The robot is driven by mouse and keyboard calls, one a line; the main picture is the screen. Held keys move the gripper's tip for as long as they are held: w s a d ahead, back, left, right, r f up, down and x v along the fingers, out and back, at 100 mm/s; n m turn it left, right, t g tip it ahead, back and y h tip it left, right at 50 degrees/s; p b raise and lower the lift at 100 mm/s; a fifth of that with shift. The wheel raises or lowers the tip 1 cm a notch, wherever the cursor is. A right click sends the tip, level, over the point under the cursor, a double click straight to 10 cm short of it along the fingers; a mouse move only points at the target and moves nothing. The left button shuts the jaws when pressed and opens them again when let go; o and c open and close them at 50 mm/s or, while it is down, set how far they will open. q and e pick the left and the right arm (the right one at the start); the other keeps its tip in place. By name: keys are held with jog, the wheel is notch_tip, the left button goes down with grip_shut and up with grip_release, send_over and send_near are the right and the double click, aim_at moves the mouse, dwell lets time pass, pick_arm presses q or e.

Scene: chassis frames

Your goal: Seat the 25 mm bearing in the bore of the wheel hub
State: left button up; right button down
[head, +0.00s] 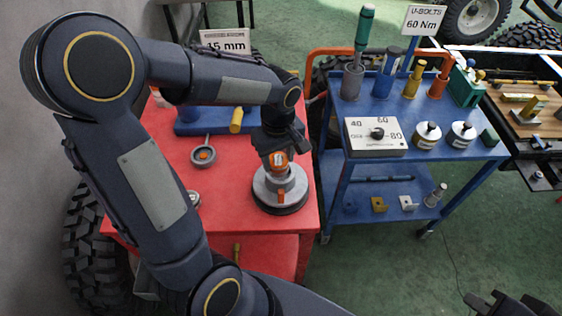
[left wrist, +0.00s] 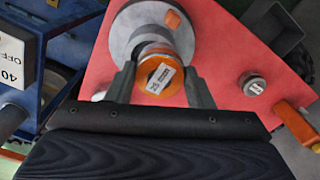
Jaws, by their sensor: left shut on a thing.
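The wheel hub (head: 296,195) is a grey round flange with a raised boss and an orange tab, on the red table. It also shows in the left wrist view (left wrist: 121,35). My left gripper (head: 278,156) is above the boss. It is shut on an orange round piece with a white label (left wrist: 160,77), seemingly the bearing, which also shows in the head view (head: 278,162). The piece overlaps the boss in both views; I cannot tell whether it touches the bore, which is hidden. My right gripper (head: 505,303) is at the bottom right, cut off by the frame.
On the red table (head: 235,205), a grey ring with an orange centre (head: 204,155) and a blue block (head: 190,124) stand left of the hub. The blue cart (head: 345,165) to the right carries a dial box (head: 376,137), tools and weights. Black tyres (head: 85,240) stand at left.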

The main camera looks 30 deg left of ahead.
aim_at(281, 165)
pick_arm(q)
jog(key=shift+w+a+f, duration=0.25)
jog(key=shift+w+f, duration=0.65)
jog(key=shift+f, duration=0.15)
jog(key=shift+w+f, duration=0.1)
jog(key=shift+f, duration=1.55)
jog(key=shift+f, duration=0.1)
jog(key=shift+f, duration=0.15)
jog(key=o, duration=1.3)
